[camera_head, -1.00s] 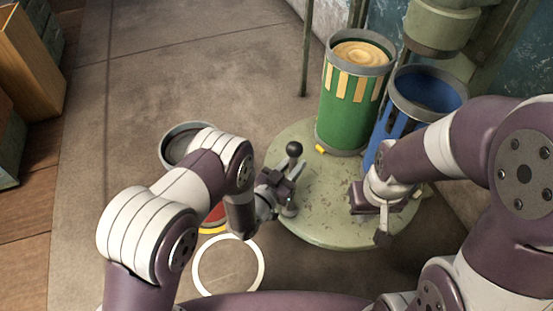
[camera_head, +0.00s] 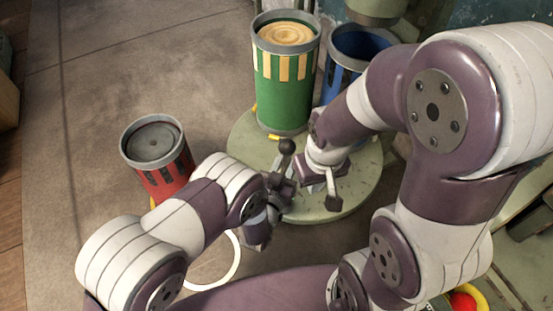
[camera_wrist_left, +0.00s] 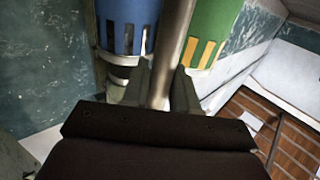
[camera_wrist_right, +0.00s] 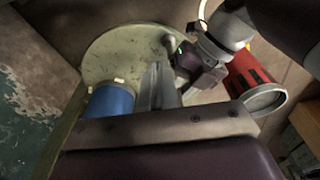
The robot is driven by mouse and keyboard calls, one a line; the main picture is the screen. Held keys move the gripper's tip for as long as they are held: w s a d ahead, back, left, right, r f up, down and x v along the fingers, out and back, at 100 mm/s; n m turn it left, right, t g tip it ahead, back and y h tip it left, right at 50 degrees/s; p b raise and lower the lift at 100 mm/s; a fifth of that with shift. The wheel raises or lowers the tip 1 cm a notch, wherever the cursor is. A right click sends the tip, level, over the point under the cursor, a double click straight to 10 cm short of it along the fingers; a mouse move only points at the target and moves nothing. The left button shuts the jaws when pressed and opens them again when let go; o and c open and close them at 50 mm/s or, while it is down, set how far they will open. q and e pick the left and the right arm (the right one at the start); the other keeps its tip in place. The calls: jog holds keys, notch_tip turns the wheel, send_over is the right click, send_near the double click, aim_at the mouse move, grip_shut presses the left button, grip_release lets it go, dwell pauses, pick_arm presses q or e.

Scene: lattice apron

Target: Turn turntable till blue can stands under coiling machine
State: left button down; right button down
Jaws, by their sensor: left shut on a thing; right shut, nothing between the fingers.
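The pale green turntable (camera_head: 240,160) carries a green can (camera_head: 287,85) with yellow slats and a blue can (camera_head: 362,45). The coiling machine (camera_head: 375,8) shows only its lower head, just above and right of the blue can; I cannot tell whether they line up. My left gripper (camera_head: 272,195) is shut on the turntable's metal handle post, topped by a black knob (camera_head: 286,146). The left wrist view shows the post (camera_wrist_left: 172,50) between the fingers. My right gripper (camera_head: 332,192) is shut and empty above the turntable, near the blue can, whose lower part my right arm hides.
A red can (camera_head: 160,165) stands left of the turntable, partly behind my left arm. A white ring (camera_head: 232,262) marks the floor in front. A red button (camera_head: 463,302) shows at the lower right. The floor at the left is clear.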

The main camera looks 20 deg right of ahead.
pick_arm(q)
jog(key=shift+s+d, duration=0.2)
jog(key=shift+d, duration=0.1)
jog(key=shift+s+d, duration=0.1)
pick_arm(e)
jog(key=shift+a, duration=0.1)
pick_arm(q)
jog(key=c, duration=1.1)
grip_release()
jog(key=shift+o, duration=0.4)
jog(key=shift+d, duration=0.1)
